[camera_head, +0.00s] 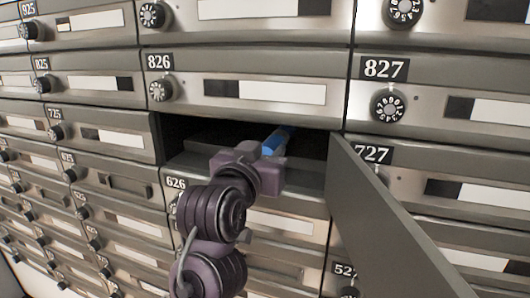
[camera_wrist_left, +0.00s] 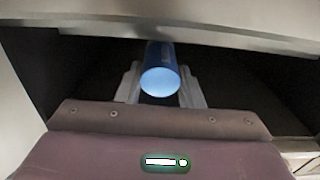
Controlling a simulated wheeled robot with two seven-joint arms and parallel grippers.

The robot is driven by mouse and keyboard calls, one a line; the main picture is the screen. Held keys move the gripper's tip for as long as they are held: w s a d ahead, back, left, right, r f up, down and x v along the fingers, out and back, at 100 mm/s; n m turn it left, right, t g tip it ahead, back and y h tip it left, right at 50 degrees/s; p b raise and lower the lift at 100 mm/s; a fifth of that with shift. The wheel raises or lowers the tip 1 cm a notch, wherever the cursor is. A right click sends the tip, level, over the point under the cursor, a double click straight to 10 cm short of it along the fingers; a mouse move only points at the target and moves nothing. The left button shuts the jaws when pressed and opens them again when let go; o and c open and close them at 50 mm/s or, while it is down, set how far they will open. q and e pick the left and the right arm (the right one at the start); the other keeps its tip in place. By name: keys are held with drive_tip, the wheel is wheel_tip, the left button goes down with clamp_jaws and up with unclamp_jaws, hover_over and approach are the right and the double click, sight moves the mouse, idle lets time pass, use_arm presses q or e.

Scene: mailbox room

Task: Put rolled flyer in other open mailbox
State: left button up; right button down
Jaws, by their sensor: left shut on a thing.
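The rolled flyer is a blue roll (camera_head: 277,139) with a pale end. My left gripper (camera_head: 266,152) is at the mouth of an open mailbox (camera_head: 190,130), just below box 826. In the left wrist view, the flyer (camera_wrist_left: 160,72) lies between the two fingers of my left gripper (camera_wrist_left: 160,85), which are shut on it. The flyer points into the dark inside of the mailbox; its far end is hidden. The open mailbox's door (camera_head: 385,225) is swung out to the right. My right gripper is not in view.
Closed mailboxes with dials and label strips surround the opening, such as 826 (camera_head: 240,85) above and 727 (camera_head: 450,190) to the right. The swung-out door stands close to the right of my left arm. In the wrist view, the opening's upper edge (camera_wrist_left: 230,35) runs above the flyer.

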use_arm(q)
drive_tip(key=shift+d, duration=0.1)
drive_tip(key=o, duration=0.5)
drive_tip(key=shift+w, duration=0.1)
drive_tip(key=o, duration=0.5)
drive_tip(key=shift+o, duration=0.2)
drive_tip(key=shift+p, duration=0.3)
